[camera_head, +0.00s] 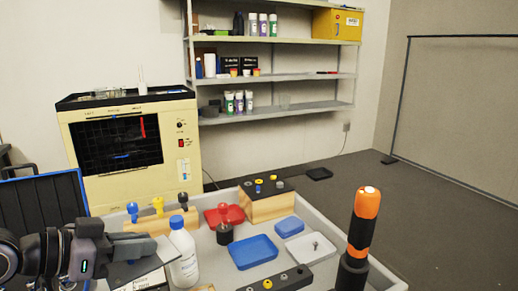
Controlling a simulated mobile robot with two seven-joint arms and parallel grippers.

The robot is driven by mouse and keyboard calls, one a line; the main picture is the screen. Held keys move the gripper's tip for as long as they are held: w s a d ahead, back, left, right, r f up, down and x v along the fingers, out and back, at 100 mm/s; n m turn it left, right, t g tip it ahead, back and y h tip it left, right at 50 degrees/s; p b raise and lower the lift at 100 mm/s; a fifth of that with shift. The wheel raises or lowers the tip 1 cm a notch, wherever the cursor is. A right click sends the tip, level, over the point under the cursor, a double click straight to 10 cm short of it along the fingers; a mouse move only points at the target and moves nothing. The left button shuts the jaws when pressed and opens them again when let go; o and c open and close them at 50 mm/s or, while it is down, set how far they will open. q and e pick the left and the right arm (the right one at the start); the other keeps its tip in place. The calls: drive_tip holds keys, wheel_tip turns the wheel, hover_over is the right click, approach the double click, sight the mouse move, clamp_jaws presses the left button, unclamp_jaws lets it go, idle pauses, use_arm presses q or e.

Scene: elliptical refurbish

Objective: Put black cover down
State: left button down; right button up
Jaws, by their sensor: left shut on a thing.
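My left gripper (143,246) reaches in from the left over the near left part of the work tray. It is shut on a thin dark flat piece (128,271), which looks like the black cover. The cover is tilted and partly hidden by the gripper. A white bottle with a blue cap (184,262) stands just right of the gripper. My right gripper is not in view.
The grey tray (331,217) holds a blue dish (254,252), red dish (234,212), white dish (310,248), wooden blocks with knobs and a black bar (287,279). An orange-and-black upright object (364,215) stands at right. A cream machine (184,121) and shelves are behind.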

sight(150, 266)
use_arm(q)
drive_tip(key=f, duration=0.1)
drive_tip(key=d+f+n+t+y, duration=0.1)
drive_tip(key=f, duration=0.1)
drive_tip(key=f+n, duration=0.1)
drive_tip(key=shift+s+d+f+t+y+p, duration=0.15)
drive_tip(key=shift+d+f+t+y+p, duration=0.15)
drive_tip(key=shift+d+p, duration=0.1)
drive_tip(key=shift+s+d+f+n+t+y, duration=0.1)
drive_tip(key=shift+f+n+t+y, duration=0.05)
drive_tip(key=shift+f+n+y, duration=0.15)
drive_tip(key=shift+s+d+f+n+t+y, duration=0.1)
drive_tip(key=shift+f+n+t+y, duration=0.1)
drive_tip(key=shift+f, duration=0.2)
drive_tip(key=shift+s+f+n+t+y+p, duration=0.35)
drive_tip(key=shift+f+n+y+p, duration=0.15)
drive_tip(key=shift+y, duration=0.1)
drive_tip(key=shift+s+f+n+y, duration=0.35)
drive_tip(key=shift+n+y, duration=0.25)
drive_tip(key=shift+y, duration=0.1)
drive_tip(key=shift+s+a+f+n+t+y+p, duration=0.15)
drive_tip(key=shift+s+a+n+t+y+p, duration=0.1)
drive_tip(key=shift+s+n+t+y+p, duration=0.3)
drive_tip(key=s+a+n+y, duration=0.1)
drive_tip(key=y, duration=0.1)
drive_tip(key=s+a+n+y, duration=0.1)
drive_tip(key=n, duration=0.1)
drive_tip(key=shift+s+a+y, duration=0.1)
drive_tip(key=shift+s+y, duration=0.1)
drive_tip(key=shift+y, duration=0.15)
